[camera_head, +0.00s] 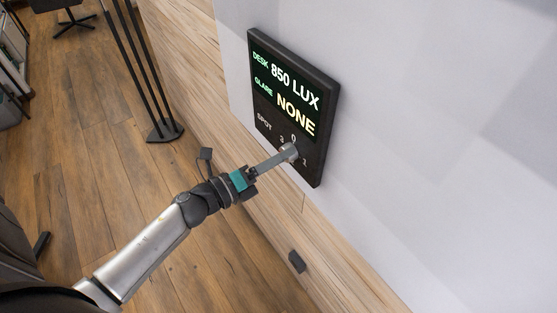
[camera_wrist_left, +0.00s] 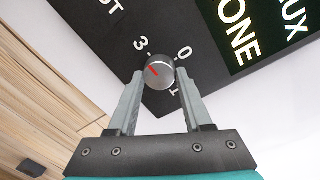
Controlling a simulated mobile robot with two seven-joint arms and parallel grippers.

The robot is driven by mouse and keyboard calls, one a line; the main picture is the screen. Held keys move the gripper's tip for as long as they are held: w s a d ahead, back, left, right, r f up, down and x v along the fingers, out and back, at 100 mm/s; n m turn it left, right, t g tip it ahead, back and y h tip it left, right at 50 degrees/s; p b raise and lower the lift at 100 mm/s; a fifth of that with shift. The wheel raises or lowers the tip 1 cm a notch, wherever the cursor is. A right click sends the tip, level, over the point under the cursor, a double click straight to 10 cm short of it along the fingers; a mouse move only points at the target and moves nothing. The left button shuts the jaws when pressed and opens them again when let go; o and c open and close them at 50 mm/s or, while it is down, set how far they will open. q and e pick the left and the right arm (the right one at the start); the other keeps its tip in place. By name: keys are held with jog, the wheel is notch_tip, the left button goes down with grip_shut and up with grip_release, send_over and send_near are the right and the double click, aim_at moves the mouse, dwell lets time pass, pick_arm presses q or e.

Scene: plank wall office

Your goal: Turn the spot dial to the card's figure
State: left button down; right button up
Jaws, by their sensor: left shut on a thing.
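The spot dial (camera_wrist_left: 160,72) is a small round grey knob with a red mark, on a black wall panel (camera_head: 322,85). In the left wrist view the red mark points left, below the figure 3. Figures 3, 0 and 1 show around the knob; the left finger covers the area at its lower left. My left gripper (camera_wrist_left: 160,82) is shut on the knob, one finger on each side. I see no card in either view. My right gripper is out of view.
The panel's display (camera_head: 288,88) reads DESK 850 LUX and GLARE NONE. A plank-clad lower wall (camera_head: 210,100) runs beneath the pale wall. A small dark block (camera_head: 297,261) sits on the planks. A black stand (camera_head: 165,132) is on the wooden floor.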

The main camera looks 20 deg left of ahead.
pick_arm(q)
jog(key=shift+m, duration=0.3)
dwell(0.4)
jog(key=shift+c, duration=1.6)
grip_release()
jog(key=f+b+v, duration=0.1)
jog(key=v, duration=1.4)
jog(key=shift+s+r, duration=0.2)
jog(key=shift+r, duration=0.15)
